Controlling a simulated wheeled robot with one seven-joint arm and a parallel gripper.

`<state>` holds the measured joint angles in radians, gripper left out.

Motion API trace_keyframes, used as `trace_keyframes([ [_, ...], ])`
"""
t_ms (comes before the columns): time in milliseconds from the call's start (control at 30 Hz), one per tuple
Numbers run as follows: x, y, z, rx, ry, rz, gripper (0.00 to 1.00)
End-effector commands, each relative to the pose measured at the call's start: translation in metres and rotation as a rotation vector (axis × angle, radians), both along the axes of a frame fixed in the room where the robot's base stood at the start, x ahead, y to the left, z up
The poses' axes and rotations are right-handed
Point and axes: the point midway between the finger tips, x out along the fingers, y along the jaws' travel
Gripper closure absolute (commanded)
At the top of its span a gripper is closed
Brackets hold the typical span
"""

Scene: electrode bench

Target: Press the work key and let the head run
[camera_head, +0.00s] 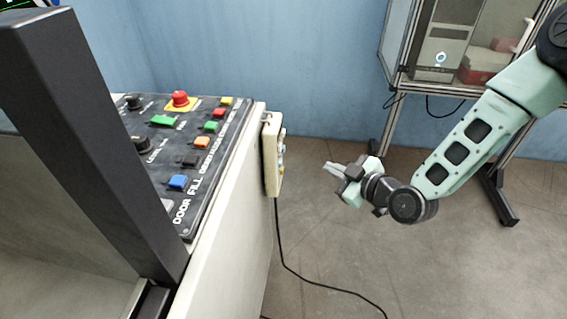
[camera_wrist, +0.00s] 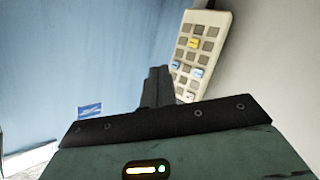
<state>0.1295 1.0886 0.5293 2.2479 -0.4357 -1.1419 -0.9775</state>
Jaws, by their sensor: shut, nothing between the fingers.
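A cream hand-held keypad (camera_head: 272,160) hangs on the side of the pale machine, its key face turned right toward my gripper. In the wrist view the keypad (camera_wrist: 229,22) shows rows of mostly grey keys, one yellow key (camera_wrist: 194,43) and several blue or pale keys lower down. Which one is the work key cannot be read. My gripper (camera_head: 330,168) is shut and empty, right of the keypad with a gap between them. In the wrist view the shut fingertips (camera_wrist: 159,72) lie just left of the keypad's lower keys.
The machine's dark panel (camera_head: 160,140) carries coloured buttons and a red emergency stop (camera_head: 180,99). A dark post (camera_head: 95,130) crosses the left. A black cable (camera_head: 283,255) hangs to the floor. A framed stand (camera_head: 495,195) is at right. Floor between is open.

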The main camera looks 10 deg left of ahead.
Motion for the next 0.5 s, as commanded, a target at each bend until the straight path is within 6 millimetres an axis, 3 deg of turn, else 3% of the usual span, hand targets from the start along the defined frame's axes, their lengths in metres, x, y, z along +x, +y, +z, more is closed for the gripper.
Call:
trace_keyframes([
  [167, 0.000, 0.009, 0.000, 0.000, 0.000, 0.002, 1.00],
  [500, 0.001, 0.054, 0.000, 0.001, 0.001, 0.004, 1.00],
])
